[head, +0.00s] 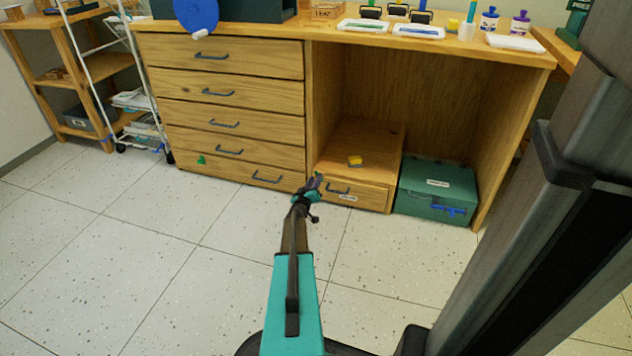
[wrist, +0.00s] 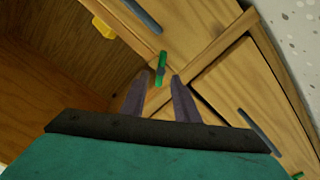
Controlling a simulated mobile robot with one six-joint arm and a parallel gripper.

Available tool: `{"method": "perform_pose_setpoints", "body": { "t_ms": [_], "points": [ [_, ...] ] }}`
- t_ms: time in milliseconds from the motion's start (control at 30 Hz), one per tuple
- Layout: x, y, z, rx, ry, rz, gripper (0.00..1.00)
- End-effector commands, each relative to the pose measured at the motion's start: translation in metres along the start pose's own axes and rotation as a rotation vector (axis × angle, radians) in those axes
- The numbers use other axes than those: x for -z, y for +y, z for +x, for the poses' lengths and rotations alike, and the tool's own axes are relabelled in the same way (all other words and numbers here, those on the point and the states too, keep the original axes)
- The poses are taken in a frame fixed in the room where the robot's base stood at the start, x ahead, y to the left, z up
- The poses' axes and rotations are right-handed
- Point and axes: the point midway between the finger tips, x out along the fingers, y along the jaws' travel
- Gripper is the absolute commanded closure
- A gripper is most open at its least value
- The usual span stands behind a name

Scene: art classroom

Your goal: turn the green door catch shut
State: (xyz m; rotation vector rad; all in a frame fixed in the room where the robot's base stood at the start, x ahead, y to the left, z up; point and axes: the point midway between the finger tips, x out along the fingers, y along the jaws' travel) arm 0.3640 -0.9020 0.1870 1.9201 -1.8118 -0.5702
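A small green door catch (wrist: 161,67) shows in the wrist view, on the wood near where the low wooden box front meets the cabinet frame. It sits just beyond the fingertips, in line with the gap between them. My gripper (wrist: 159,80) is open, with one dark finger on either side of that gap. I cannot tell whether the fingers touch the catch. In the head view my gripper (head: 316,183) is low at the cabinet front, by the left end of the wooden box (head: 365,150), and it hides this catch.
Another small green piece (head: 201,160) is on the bottom drawer's left side. A yellow block (head: 355,160) lies on the box. A green case (head: 437,190) stands to its right. Drawers with dark handles (head: 266,178) are on the left. The tiled floor (head: 150,250) in front is clear.

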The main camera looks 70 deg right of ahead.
Motion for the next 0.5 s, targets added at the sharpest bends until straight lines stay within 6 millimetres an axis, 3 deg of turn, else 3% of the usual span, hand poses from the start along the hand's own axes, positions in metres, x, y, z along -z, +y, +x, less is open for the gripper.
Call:
{"method": "perform_pose_setpoints", "body": {
  "t_ms": [200, 500],
  "points": [
    [-0.0005, -0.0006, 0.0127, 0.001, 0.000, 0.000, 0.72],
    [0.0001, 0.0002, 0.0134, 0.001, 0.000, 0.000, 0.72]
  ]
}}
